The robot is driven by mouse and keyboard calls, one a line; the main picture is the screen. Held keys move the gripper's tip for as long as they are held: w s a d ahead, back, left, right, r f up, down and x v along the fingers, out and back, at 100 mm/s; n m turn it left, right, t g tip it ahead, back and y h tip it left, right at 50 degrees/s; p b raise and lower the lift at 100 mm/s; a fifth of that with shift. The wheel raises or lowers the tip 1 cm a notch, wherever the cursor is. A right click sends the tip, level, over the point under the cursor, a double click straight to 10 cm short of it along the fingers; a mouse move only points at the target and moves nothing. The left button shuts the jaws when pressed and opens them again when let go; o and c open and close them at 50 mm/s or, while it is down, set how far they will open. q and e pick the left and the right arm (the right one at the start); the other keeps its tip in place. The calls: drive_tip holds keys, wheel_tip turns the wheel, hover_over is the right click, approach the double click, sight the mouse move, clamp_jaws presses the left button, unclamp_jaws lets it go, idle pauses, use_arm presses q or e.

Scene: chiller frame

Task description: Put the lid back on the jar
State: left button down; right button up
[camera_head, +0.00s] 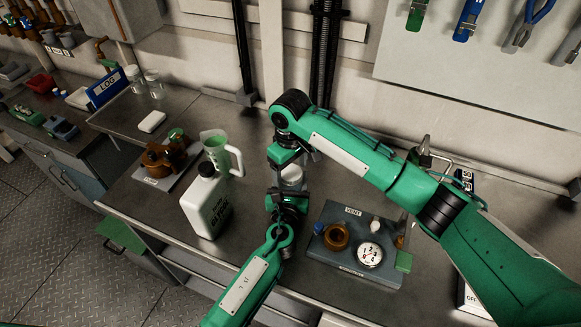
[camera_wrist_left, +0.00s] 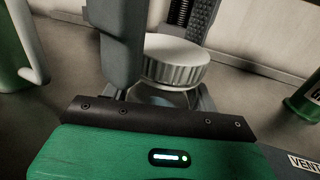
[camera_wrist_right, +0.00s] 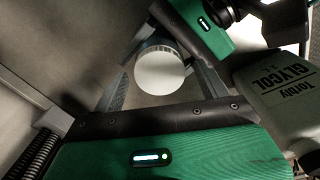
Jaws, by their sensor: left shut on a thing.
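The jar (camera_head: 292,177) is a small clear vessel on the bench in the head view, partly hidden by both grippers. The lid (camera_wrist_left: 176,62) is white, round and ribbed, and sits level at the jar's mouth in the left wrist view. I cannot tell whether it is seated. My left gripper (camera_head: 290,194) is shut on the jar below the lid. My right gripper (camera_head: 286,160) is over the jar from the far side. In the right wrist view the lid (camera_wrist_right: 160,73) lies between its fingers; whether they touch it is unclear.
A white glycol bottle (camera_head: 205,205) and a green-tinted jug (camera_head: 216,150) stand close on the left. A blue-grey gauge plate (camera_head: 330,262) with a dial lies to the right. Black vertical hoses (camera_head: 325,60) run up the wall behind.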

drive_tip(key=shift+r, duration=2.25)
drive_tip(key=shift+c, duration=0.3)
drive_tip(key=shift+r, duration=1.75)
drive_tip(key=shift+c, duration=0.2)
drive_tip(key=shift+f, duration=0.1)
drive_tip(key=shift+f, duration=3.95)
drive_tip(key=shift+c, duration=0.4)
drive_tip(key=c, duration=0.9)
